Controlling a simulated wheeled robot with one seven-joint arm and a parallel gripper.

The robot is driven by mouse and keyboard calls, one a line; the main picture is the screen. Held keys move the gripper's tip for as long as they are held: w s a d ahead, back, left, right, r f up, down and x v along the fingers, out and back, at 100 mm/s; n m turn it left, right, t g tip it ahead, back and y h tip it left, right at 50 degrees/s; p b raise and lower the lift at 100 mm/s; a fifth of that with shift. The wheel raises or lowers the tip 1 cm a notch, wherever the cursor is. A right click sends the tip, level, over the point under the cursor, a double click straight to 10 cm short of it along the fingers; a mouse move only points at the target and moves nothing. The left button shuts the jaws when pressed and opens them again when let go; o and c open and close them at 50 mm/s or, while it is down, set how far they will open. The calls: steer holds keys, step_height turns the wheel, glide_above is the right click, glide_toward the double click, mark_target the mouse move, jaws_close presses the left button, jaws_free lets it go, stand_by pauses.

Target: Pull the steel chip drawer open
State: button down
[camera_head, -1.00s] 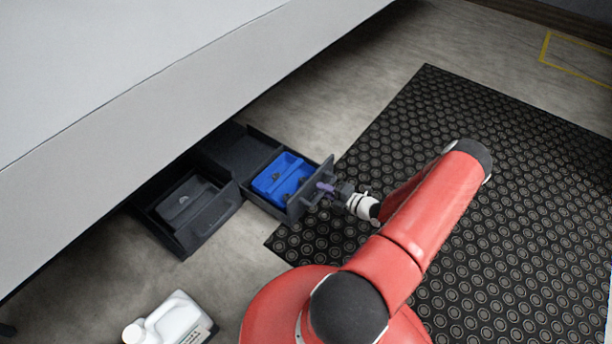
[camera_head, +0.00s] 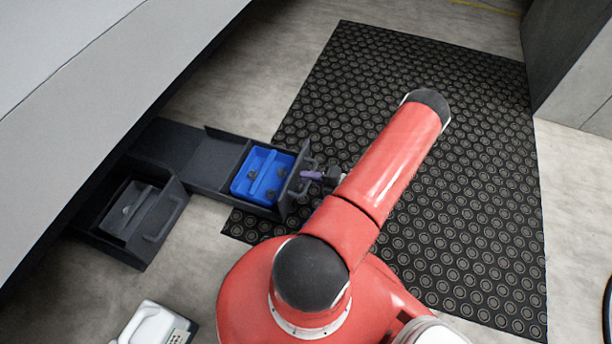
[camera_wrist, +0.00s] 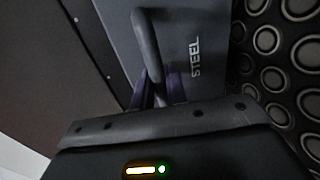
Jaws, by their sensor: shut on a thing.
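The steel chip drawer (camera_head: 222,184) is a dark grey drawer pulled well out from under the large grey cabinet, with a blue tray (camera_head: 264,174) inside holding a few dark lumps. In the wrist view its front panel (camera_wrist: 183,50) reads "STEEL" and carries a bar handle (camera_wrist: 148,45). My gripper (camera_head: 313,175) is at this front, its purple fingers shut on the handle. The gripper also shows in the wrist view (camera_wrist: 160,92), with the fingers on either side of the bar. My red arm hides part of the wrist in the head view.
A second dark drawer (camera_head: 163,222) with a grey tray stands partly out to the left. A white jug (camera_head: 152,325) is on the floor at the bottom. A black rubber mat (camera_head: 470,190) covers the floor at right. A grey block (camera_head: 570,60) stands at upper right.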

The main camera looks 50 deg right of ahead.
steer(key=c, duration=1.5)
jaws_free()
steer(key=v, duration=0.7)
steer(key=shift+s+d, duration=0.1)
steer(key=shift+s, duration=0.3)
